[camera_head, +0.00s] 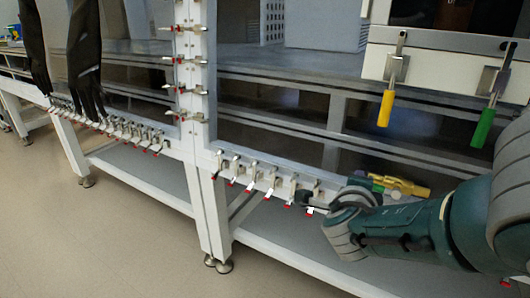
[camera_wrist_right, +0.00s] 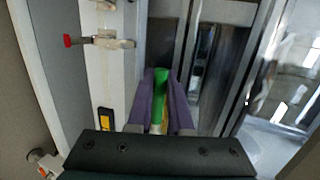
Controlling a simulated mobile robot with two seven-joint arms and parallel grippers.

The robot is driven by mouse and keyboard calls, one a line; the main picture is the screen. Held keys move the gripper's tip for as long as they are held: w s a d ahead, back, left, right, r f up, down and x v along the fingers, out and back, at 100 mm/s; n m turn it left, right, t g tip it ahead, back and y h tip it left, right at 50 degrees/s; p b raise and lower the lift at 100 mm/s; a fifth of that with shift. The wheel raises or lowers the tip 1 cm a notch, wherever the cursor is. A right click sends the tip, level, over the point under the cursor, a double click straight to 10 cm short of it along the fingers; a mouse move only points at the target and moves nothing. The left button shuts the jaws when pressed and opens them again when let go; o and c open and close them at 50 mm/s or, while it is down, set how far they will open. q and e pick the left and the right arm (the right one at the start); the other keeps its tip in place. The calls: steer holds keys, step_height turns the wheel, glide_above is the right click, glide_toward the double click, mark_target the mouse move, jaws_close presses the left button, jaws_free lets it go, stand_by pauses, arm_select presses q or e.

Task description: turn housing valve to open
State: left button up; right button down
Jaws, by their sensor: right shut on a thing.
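The brass-yellow valve body (camera_head: 402,187) sits low at the right of the frame in the head view, just behind my right wrist. A green handle (camera_wrist_right: 160,88) shows in the right wrist view, with a little yellow beside its lower end. My right gripper (camera_wrist_right: 160,82) has its two purple fingers on either side of the green handle and is shut on it. In the head view my right arm covers most of the grip, so the handle's angle is hard to tell. My left gripper is not in view.
A yellow-handled lever (camera_head: 386,108) and a green-handled lever (camera_head: 482,127) hang from the white panel at upper right. Red-tipped clamps (camera_head: 252,174) line the white frame. Black gloves (camera_head: 86,65) hang at left. Open floor (camera_head: 110,235) lies at lower left.

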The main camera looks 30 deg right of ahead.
steer(key=shift+f, duration=0.1)
steer(key=c, duration=0.8)
jaws_free()
steer(key=shift+c, duration=0.2)
steer(key=shift+s+a, duration=0.1)
steer(key=p+v, duration=0.7)
steer(key=v, duration=0.2)
steer(key=shift+s+a, duration=0.25)
